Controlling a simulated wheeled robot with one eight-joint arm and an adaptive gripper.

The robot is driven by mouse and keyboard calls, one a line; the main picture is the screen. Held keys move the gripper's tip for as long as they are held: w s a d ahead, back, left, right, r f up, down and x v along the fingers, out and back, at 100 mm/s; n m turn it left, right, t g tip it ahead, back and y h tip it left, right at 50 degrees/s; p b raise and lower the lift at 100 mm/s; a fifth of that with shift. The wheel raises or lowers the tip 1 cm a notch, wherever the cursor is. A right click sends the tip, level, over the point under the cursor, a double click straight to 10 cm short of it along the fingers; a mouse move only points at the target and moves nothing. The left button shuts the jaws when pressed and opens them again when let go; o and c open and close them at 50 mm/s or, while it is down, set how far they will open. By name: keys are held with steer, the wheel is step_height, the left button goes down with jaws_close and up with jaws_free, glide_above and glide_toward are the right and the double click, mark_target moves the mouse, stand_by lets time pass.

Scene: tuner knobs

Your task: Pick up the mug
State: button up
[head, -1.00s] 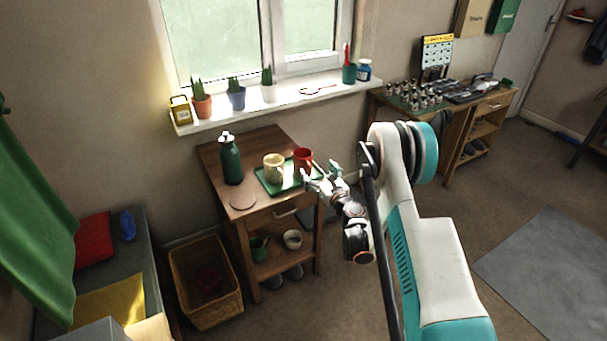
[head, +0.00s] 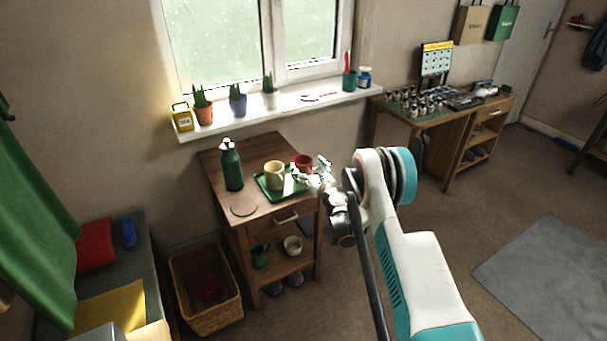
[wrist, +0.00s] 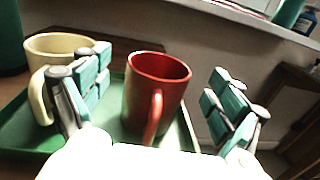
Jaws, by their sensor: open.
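A red mug (head: 303,162) stands upright on a green tray (head: 268,193) on the small wooden table. In the wrist view the red mug (wrist: 158,85) is between my two spread fingers, its handle facing me. A cream-yellow mug (head: 274,175) stands to its left on the same tray; in the wrist view this yellow mug (wrist: 62,45) is partly behind my left finger. My gripper (head: 318,176) is open and empty at the tray's right side, close to the red mug. It hides part of the red mug in the head view. I see no clear contact.
A dark green bottle (head: 231,166) and a round coaster (head: 243,207) are on the table's left part. A green mug (head: 259,253) and a pale bowl (head: 293,245) sit on the shelf below. The windowsill (head: 285,106) with potted plants runs behind.

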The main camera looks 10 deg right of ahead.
mark_target(299, 156)
steer(key=b+x, duration=0.1)
steer(key=x, duration=0.3)
steer(key=shift+f, duration=0.1)
steer(key=shift+c, duration=0.6)
steer(key=c, duration=1.8)
